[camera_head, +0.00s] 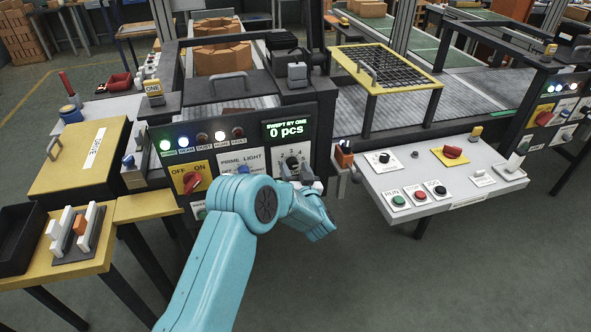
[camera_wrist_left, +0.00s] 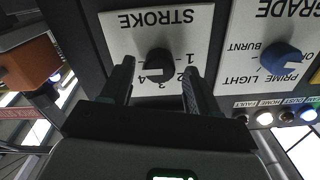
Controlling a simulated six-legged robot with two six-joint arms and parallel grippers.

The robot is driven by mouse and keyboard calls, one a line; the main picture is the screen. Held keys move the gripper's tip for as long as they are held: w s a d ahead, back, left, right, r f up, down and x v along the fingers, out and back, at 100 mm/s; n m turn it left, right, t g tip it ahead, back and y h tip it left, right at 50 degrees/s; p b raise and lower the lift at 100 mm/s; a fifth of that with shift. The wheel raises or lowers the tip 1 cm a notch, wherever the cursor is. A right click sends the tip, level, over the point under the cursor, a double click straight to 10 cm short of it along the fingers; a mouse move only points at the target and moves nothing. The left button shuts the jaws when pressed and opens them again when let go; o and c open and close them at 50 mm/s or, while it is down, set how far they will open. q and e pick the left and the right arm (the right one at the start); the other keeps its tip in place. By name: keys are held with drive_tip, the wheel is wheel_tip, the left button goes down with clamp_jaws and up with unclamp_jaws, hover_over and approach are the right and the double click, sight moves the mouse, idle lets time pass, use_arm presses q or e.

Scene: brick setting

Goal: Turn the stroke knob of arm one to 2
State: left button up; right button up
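The black stroke knob (camera_wrist_left: 158,64) sits on a white plate marked STROKE with positions 1 to 4, upside down in the left wrist view. In the head view the knob (camera_head: 292,163) is on the black panel below a green display reading "SWEPT BY ONE 0 pcs". My left gripper (camera_wrist_left: 158,68) is open, with one finger on each side of the knob. Whether the fingers touch it is unclear. The knob's exact pointing is hard to read. In the head view my left gripper (camera_head: 299,175) is at the plate, partly hiding it. My right gripper is not in view.
The blue grade knob (camera_wrist_left: 280,58) is beside the stroke plate. A red OFF/ON switch (camera_head: 193,182) and lit lamps are further left. An orange block (camera_head: 343,154) stands just right of the panel. A grey console (camera_head: 450,195) with buttons extends right.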

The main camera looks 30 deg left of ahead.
use_arm(q)
drive_tip(key=shift+d, duration=0.1)
drive_tip(key=c, duration=0.9)
drive_tip(key=shift+o, duration=0.2)
drive_tip(key=shift+f+n+b, duration=0.15)
drive_tip(key=shift+n+b, duration=0.25)
drive_tip(key=shift+b, duration=0.45)
drive_tip(key=n+b, duration=0.5)
drive_tip(key=b, duration=0.2)
drive_tip(key=n+b, duration=0.5)
drive_tip(key=b, duration=0.3)
drive_tip(key=shift+s+f, duration=0.1)
drive_tip(key=shift+f, duration=0.1)
drive_tip(key=n+b, duration=1.1)
drive_tip(key=b, duration=0.2)
drive_tip(key=shift+n+b, duration=1.2)
drive_tip(key=shift+b, duration=0.05)
drive_tip(key=shift+r+n+b, duration=0.1)
drive_tip(key=shift+n+b, duration=0.8)
drive_tip(key=shift+n, duration=0.3)
drive_tip(key=shift+r, duration=0.1)
